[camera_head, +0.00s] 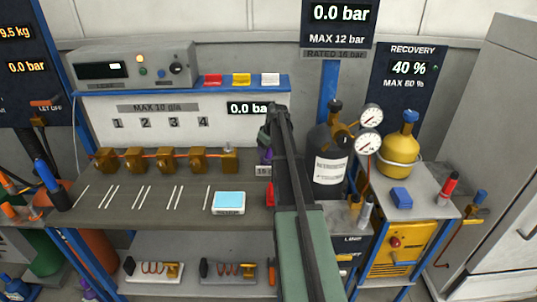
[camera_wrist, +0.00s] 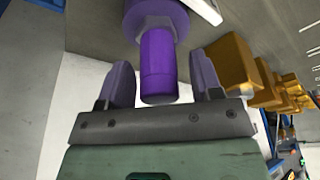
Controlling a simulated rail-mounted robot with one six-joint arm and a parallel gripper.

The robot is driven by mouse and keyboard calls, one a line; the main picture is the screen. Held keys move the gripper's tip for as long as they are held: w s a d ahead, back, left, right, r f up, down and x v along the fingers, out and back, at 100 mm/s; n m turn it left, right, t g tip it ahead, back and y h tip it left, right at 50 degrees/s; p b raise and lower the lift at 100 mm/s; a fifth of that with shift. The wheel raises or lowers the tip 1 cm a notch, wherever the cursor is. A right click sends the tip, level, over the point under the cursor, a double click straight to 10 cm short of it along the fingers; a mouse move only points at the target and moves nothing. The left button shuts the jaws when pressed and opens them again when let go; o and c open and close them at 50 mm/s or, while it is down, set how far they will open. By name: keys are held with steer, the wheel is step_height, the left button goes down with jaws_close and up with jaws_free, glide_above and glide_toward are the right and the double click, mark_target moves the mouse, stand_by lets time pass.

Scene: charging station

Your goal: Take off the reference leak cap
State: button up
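A purple cylinder (camera_wrist: 158,72), which looks like the reference leak cap, is large in the wrist view. A hex-shaped collar and a wider purple round body (camera_wrist: 155,14) adjoin it. My gripper (camera_wrist: 159,66) is open, with one finger on each side of the cylinder and a visible gap on both sides. The cylinder's free end points toward my gripper's palm and looks just clear of it. In the head view, a bit of purple (camera_head: 264,156) shows beside my arm on the bench; my arm hides the rest and my fingers cannot be made out.
A row of brass blocks (camera_head: 165,159) runs along the bench to the left; brass blocks (camera_wrist: 234,68) also stand close to my right finger in the wrist view. A light-blue-screened device (camera_head: 229,202) lies in front. A dark gas bottle (camera_head: 329,168) with gauges stands right of my arm.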

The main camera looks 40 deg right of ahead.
steer(key=c, duration=0.8)
steer(key=shift+c, duration=0.2)
steer(key=shift+r, duration=0.15)
